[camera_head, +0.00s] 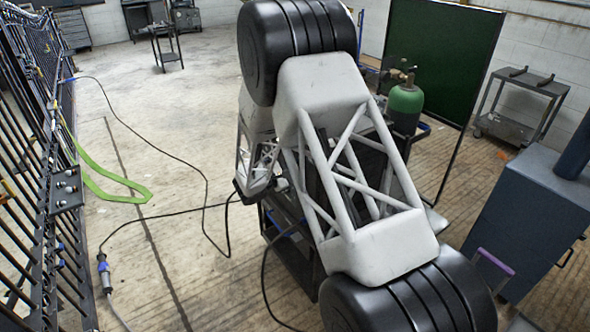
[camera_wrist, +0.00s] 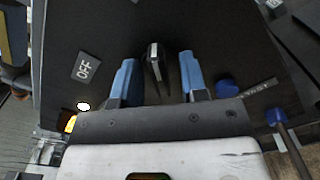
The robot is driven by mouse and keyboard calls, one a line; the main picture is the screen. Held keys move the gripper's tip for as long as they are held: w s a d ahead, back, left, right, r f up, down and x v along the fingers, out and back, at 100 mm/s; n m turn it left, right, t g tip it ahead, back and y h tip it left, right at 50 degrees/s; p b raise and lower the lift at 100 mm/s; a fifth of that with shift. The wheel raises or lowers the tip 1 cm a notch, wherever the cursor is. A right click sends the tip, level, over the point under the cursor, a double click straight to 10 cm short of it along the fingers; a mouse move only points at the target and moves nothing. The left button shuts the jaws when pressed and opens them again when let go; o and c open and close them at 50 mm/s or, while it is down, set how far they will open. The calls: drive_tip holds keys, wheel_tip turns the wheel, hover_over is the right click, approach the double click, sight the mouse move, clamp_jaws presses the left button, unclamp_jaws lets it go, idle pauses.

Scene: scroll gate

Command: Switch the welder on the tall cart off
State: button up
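In the wrist view a dark welder panel (camera_wrist: 205,25) fills most of the picture. My gripper (camera_wrist: 159,76) is open, with two blue fingers pointing at the panel. A metallic switch lever (camera_wrist: 154,52) lies between the fingers, with visible gaps on both sides. An OFF label (camera_wrist: 87,67) is to the left of the lever. In the head view my arm hides most of the welder and my fingertips. Part of the dark cart (camera_head: 292,245) shows below the arm.
A blue knob (camera_wrist: 227,88) is right of the fingers, and a bright lamp (camera_wrist: 83,105) is to their left. A green gas cylinder (camera_head: 405,102) stands behind my arm. A black cable (camera_head: 205,190) crosses the floor. A blue cabinet (camera_head: 530,215) is at right.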

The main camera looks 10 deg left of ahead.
clamp_jaws()
drive_tip(key=shift+n, duration=1.6)
drive_tip(key=n, duration=0.9)
drive_tip(key=shift+w+a, duration=0.1)
drive_tip(key=shift+n, duration=1.9)
